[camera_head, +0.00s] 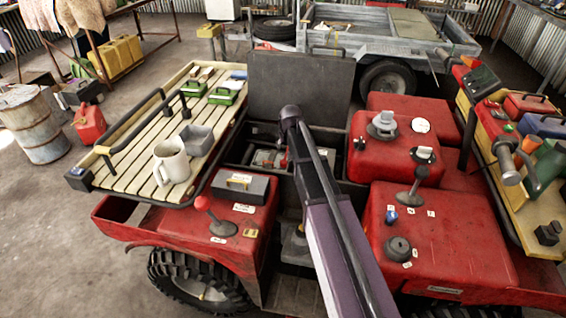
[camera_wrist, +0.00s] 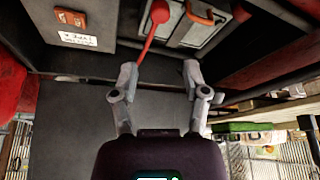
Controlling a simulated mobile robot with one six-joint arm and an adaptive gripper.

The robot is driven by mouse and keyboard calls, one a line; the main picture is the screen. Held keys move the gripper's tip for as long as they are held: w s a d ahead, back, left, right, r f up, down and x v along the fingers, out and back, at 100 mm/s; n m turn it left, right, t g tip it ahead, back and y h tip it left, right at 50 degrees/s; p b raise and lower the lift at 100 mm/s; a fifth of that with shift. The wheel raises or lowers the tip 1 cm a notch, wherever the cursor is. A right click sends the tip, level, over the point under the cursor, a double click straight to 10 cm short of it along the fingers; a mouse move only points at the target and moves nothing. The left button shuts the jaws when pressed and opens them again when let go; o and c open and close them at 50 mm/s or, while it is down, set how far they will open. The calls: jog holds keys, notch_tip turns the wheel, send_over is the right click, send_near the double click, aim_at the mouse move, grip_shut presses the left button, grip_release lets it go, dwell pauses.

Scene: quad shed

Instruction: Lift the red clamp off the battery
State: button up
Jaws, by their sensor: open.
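In the wrist view, a red piece with a rounded knob and thin stem, which looks like the red clamp (camera_wrist: 156,14), stands at the top centre. Beside it on the right is a grey box with an orange-brown handle, apparently the battery (camera_wrist: 182,33). In the head view, the grey battery (camera_head: 264,158) sits in the dark open bay. My arm hides my gripper and most of the clamp there.
The bay has dark walls and a raised black lid (camera_head: 300,88) behind. The left slatted rack (camera_head: 137,150) carries a white mug (camera_head: 171,162) and a grey tub (camera_head: 197,139). A dark box (camera_head: 240,186) and a red-knobbed lever (camera_head: 203,204) stand on the left fender.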

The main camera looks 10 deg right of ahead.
aim_at(284, 161)
jog(key=shift+f, duration=0.2)
jog(key=b+x, duration=1.2)
jog(key=x, duration=0.1)
jog(key=shift+w+f+b, duration=0.1)
jog(key=shift+f+b, duration=0.1)
jog(key=shift+b, duration=0.15)
dwell(0.3)
dwell(0.4)
grip_shut()
